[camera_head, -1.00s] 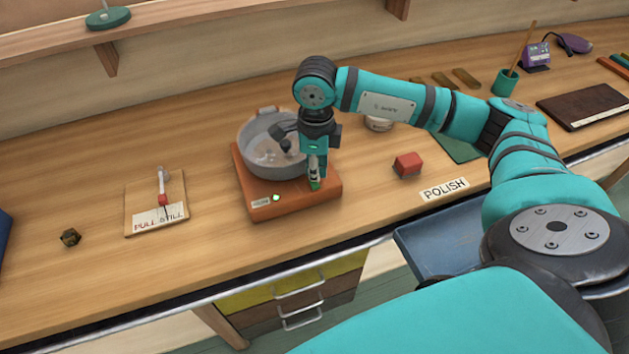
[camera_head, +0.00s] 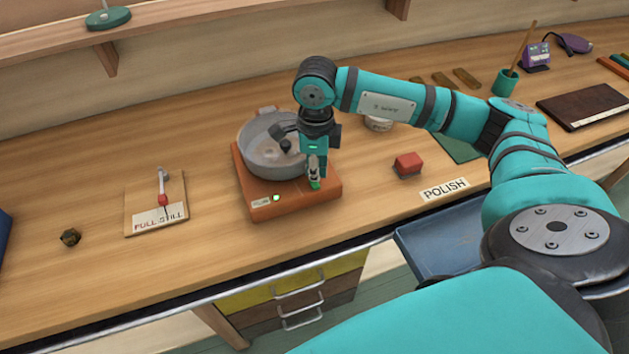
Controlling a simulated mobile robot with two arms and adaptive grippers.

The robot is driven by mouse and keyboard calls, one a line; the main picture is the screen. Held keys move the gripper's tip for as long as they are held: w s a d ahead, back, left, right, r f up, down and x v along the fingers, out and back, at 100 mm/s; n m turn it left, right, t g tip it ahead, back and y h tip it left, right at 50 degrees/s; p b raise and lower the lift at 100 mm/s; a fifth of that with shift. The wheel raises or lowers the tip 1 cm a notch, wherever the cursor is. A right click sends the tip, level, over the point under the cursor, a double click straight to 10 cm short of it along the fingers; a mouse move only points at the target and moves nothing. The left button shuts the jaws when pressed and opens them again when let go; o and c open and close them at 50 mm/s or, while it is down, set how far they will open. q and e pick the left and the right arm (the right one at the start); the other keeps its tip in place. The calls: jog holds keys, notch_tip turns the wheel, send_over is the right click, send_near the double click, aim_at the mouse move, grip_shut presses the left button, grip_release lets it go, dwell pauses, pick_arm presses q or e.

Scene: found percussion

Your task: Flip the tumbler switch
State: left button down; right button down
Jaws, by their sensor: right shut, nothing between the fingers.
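The tumbler is a round grey metal bowl (camera_head: 262,163) on an orange base (camera_head: 300,203). A small green light (camera_head: 276,197) glows on the front of the base, beside a small pale label. My right gripper (camera_head: 314,184) points down at the front right corner of the base, its fingers shut and empty. Its tips are at or just above the base; I cannot tell whether they touch it. No switch is clearly visible; the gripper may hide it. My left gripper is not in view.
A small dark nut-like piece (camera_head: 70,237) is farther left.

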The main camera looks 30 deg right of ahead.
aim_at(315, 186)
jog(key=shift+f+b, duration=1.35)
jog(key=shift+f, duration=0.1)
dwell(0.5)
jog(key=shift+r+p, duration=0.55)
jog(key=shift+r, duration=0.3)
jog(key=shift+r+p, duration=1.4)
jog(key=shift+r, duration=1.3)
jog(key=shift+a+f, duration=0.1)
